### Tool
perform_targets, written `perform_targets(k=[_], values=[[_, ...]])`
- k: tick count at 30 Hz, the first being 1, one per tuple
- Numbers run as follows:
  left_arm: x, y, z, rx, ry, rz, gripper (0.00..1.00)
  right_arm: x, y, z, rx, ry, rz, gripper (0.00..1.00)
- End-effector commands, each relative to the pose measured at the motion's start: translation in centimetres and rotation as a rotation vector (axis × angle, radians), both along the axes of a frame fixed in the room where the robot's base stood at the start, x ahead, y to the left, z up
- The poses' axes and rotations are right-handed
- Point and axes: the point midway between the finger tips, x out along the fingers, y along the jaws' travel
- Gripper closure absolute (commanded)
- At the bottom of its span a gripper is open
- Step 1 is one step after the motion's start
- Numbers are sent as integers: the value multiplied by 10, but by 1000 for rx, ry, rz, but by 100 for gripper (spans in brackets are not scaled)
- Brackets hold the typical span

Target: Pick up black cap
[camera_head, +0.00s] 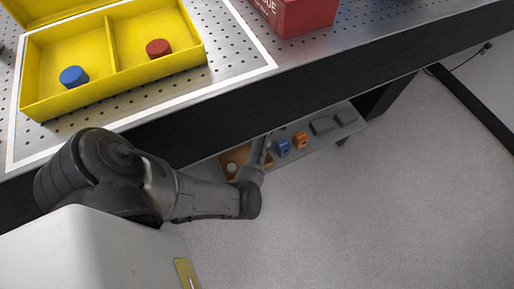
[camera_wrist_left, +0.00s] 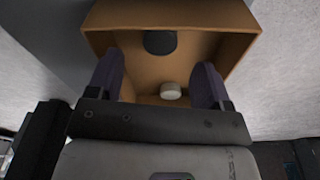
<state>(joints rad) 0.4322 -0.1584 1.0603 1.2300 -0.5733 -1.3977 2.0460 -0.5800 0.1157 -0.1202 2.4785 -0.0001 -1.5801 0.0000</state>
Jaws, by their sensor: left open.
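The black cap (camera_wrist_left: 160,42) is in a brown open box (camera_wrist_left: 215,17), near its far wall in the left wrist view. My left gripper (camera_wrist_left: 160,66) is open and empty, with its two dark fingers reaching toward the box on either side of the cap's line. The cap appears beyond the fingertips and not between them. In the head view the box (camera_head: 229,156) is on a low shelf under the bench. My left arm reaches down there and I cannot make out the black cap. My right gripper is not in view.
A white cap (camera_wrist_left: 171,90) lies in the same box, nearer to my gripper. Blue (camera_head: 283,147) and orange (camera_head: 301,140) items sit beside the box on the shelf. The bench's dark front edge (camera_head: 330,95) is above. A yellow case (camera_head: 120,90) holds blue and red caps.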

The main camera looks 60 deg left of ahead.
Motion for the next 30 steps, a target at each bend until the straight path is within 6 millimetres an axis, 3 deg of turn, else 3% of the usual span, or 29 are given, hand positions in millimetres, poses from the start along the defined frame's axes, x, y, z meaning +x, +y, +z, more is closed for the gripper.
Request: perform_targets(k=[13, 23, 30], values=[[-7, 2, -46, 0, 0, -1, 27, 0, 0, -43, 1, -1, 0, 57], [-8, 2, -48, 0, 0, 0, 27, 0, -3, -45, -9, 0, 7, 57], [-8, 2, -48, -1, 0, 0, 50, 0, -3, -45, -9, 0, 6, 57]])
